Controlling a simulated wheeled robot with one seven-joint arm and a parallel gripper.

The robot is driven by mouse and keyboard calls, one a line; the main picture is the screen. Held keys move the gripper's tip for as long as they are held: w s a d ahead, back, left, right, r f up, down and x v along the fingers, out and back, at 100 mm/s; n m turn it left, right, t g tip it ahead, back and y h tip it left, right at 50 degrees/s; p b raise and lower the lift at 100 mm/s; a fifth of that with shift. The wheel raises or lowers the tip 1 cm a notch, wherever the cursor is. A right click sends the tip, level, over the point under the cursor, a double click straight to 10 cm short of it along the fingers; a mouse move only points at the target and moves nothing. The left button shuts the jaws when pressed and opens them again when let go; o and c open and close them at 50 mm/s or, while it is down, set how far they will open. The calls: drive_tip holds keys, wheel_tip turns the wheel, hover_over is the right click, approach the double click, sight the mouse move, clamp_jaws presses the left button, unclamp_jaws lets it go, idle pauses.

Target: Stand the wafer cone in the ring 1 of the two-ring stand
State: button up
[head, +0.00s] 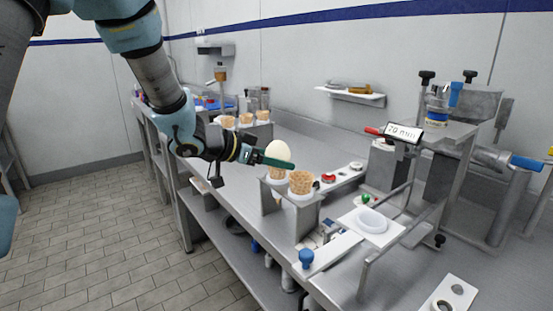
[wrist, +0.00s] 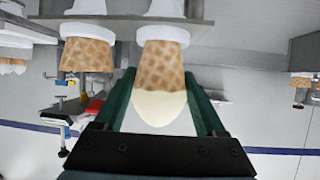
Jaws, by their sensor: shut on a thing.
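The wafer cone (head: 277,172) is tan with a cream-coloured rounded top, and stands upright at the far ring of the two-ring stand (head: 305,213). My gripper (head: 282,163) is shut on it, a green finger on each side, as the wrist view shows the cone (wrist: 162,68) between the fingers (wrist: 160,90). In that upside-down view its narrow end meets a white ring (wrist: 163,34); I cannot tell whether it is fully seated. A second cone (head: 300,182), without a cream top, stands in the near ring. No ring number is readable.
Several cones (head: 246,118) stand in another holder at the back left. A white plate with a round ring (head: 371,221) and a metal machine (head: 440,150) are to the right. The steel bench (head: 310,150) has bare room behind the stand.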

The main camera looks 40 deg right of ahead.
drive_tip(key=shift+f+b, duration=0.35)
drive_tip(key=shift+f, duration=0.35)
drive_tip(key=o, duration=0.8)
drive_tip(key=v, duration=1.1)
drive_tip(key=shift+b, duration=0.35)
